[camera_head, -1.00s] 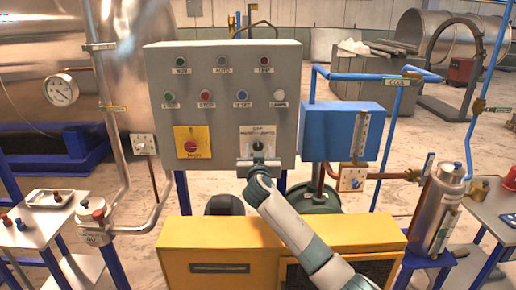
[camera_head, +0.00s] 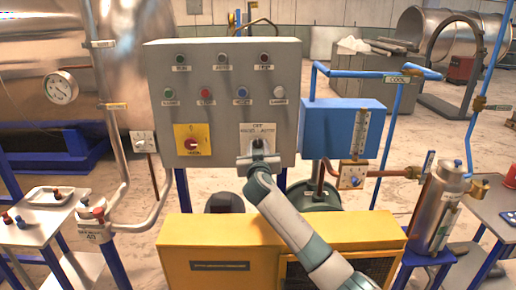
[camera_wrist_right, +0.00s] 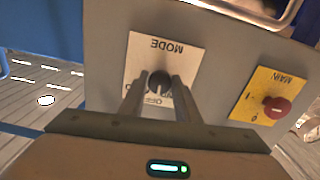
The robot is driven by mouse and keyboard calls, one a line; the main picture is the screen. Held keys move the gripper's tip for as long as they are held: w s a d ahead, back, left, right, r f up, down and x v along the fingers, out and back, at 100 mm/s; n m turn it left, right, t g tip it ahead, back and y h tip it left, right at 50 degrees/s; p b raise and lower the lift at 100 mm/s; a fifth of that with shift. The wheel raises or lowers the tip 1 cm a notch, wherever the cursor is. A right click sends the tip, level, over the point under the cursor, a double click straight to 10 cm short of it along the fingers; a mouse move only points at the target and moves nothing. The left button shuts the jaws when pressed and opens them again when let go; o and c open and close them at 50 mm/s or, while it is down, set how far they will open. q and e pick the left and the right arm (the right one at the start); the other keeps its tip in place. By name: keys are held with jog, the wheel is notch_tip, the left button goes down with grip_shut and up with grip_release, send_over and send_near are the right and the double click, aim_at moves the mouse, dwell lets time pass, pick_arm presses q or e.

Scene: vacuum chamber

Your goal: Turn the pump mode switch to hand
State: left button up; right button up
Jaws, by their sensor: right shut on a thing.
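The pump mode switch is a dark knob (camera_wrist_right: 158,82) on a white label plate (camera_head: 270,131), low on the right of the grey control panel (camera_head: 222,70). In the right wrist view the plate appears upside down with "MODE" and "OFF" legible; the other position words are hidden or too small. My right gripper (camera_head: 258,148) is at the plate, its two fingers either side of the knob and shut on it. The knob's exact pointing is hard to tell behind the fingers. My left gripper does not show.
A red main switch on a yellow plate (camera_head: 192,143) sits left of the mode switch. Several lamps and buttons are above. A blue box (camera_head: 340,130) with pipes stands right of the panel. A yellow housing (camera_head: 230,262) is below my right arm.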

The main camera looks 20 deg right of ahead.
jog(key=n, duration=0.3)
jog(key=shift+n, duration=0.3)
jog(key=n, duration=0.4)
jog(key=shift+d, duration=0.1)
jog(key=shift+n, duration=0.3)
jog(key=o, duration=1)
jog(key=shift+s, duration=0.1)
